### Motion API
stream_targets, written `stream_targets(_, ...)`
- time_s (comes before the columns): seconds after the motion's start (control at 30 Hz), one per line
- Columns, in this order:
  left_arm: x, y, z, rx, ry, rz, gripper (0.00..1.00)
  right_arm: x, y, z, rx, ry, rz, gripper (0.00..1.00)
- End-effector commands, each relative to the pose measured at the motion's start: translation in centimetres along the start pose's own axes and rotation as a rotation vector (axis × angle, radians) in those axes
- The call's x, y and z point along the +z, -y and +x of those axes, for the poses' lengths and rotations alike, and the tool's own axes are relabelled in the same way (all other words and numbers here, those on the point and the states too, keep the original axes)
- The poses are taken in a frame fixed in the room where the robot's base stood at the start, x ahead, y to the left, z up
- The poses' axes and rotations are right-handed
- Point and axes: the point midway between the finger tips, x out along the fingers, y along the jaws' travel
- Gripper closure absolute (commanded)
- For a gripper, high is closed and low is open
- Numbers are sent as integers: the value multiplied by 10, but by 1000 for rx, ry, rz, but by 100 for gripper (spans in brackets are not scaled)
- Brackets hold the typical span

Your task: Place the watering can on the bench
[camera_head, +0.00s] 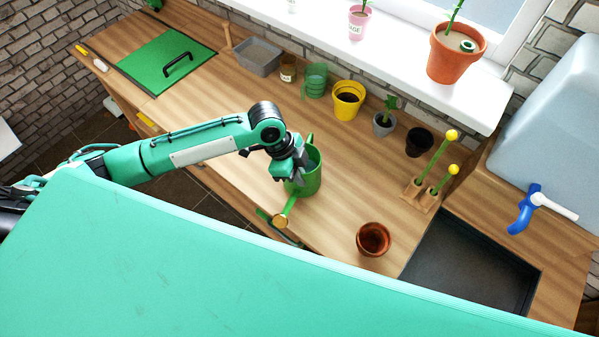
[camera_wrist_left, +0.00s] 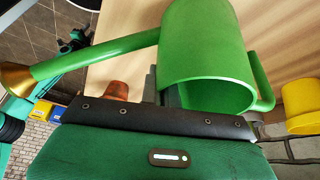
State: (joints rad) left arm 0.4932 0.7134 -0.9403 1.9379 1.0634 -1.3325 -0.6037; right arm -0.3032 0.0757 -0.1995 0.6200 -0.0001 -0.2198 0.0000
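The green watering can (camera_head: 311,178) is at the front part of the wooden bench (camera_head: 335,205), with its brass-tipped spout (camera_head: 281,220) pointing towards the front edge. I cannot tell whether its base touches the bench top. My left gripper (camera_head: 292,168) is at the can's rim, with its fingers on the two sides of the wall, and looks shut on it. In the left wrist view the can (camera_wrist_left: 207,45) fills the upper middle, its open top towards the camera, spout to the left and handle to the right. The fingertips are partly hidden. My right gripper is out of view.
A terracotta pot (camera_head: 373,239) stands right of the can, before a dark sunken basin (camera_head: 470,262). A yellow pot (camera_head: 347,100), green cups (camera_head: 315,82), small plant pots and yellow-knobbed tools (camera_head: 437,165) line the back. Bench left of the can is clear up to the green lid (camera_head: 160,58).

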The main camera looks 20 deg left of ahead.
Motion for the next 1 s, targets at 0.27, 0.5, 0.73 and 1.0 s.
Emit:
stream_targets(0.27,0,1,1,-2,-1,1,100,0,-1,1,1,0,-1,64)
stream_targets(0.5,1,0,2,-1,0,0,76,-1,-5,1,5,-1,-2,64)
stream_targets(0.73,0,1,0,-1,0,0,76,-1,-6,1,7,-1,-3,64)
stream_targets(1.0,2,2,-36,-6,1,2,76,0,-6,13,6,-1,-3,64)
